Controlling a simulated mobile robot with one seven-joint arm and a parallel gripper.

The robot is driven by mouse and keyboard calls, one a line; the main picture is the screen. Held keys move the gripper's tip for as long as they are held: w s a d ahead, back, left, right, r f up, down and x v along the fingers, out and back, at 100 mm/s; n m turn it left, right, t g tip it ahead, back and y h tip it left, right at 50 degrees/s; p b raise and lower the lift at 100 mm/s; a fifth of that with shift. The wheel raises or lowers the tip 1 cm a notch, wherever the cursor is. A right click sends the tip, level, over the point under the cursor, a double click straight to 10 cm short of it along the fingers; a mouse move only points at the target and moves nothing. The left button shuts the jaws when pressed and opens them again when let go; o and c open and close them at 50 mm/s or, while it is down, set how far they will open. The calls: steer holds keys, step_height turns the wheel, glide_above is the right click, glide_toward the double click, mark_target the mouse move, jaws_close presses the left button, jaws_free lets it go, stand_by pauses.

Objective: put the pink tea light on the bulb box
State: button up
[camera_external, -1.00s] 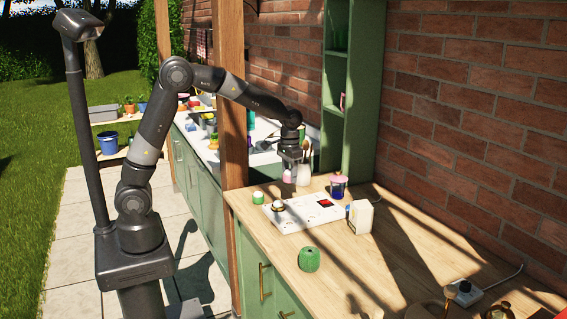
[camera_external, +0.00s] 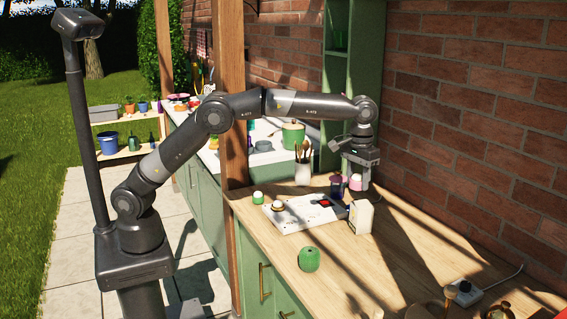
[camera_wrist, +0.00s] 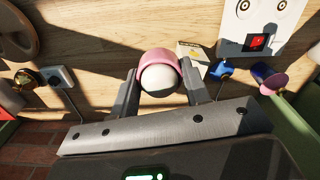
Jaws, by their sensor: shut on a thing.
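My gripper (camera_external: 356,184) is at the back right of the wooden counter, near the brick wall, and is shut on the pink tea light (camera_external: 355,182). In the wrist view the pink tea light (camera_wrist: 158,62), with its round white top, sits between both fingers (camera_wrist: 160,88). The bulb box (camera_external: 361,217), a small pale carton, stands upright on the counter, below and slightly in front of my gripper. In the wrist view the bulb box (camera_wrist: 190,49) shows just beyond the tea light, partly hidden by it and a finger.
A white panel with a red square (camera_external: 300,214) lies left of the box. A dark blue jar with a pink lid (camera_wrist: 270,80) stands near. A green round pot (camera_external: 309,259) and a green-and-white tea light (camera_external: 258,197) stand on the counter.

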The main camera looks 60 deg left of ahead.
glide_above(363, 204)
step_height(363, 204, down, 6)
steer(key=shift+f, duration=2.3)
steer(key=shift+f, duration=0.15)
steer(key=o, duration=1)
steer(key=shift+c, duration=0.2)
step_height(363, 204, up, 12)
steer(key=shift+a+r, duration=0.15)
steer(key=shift+r, duration=0.1)
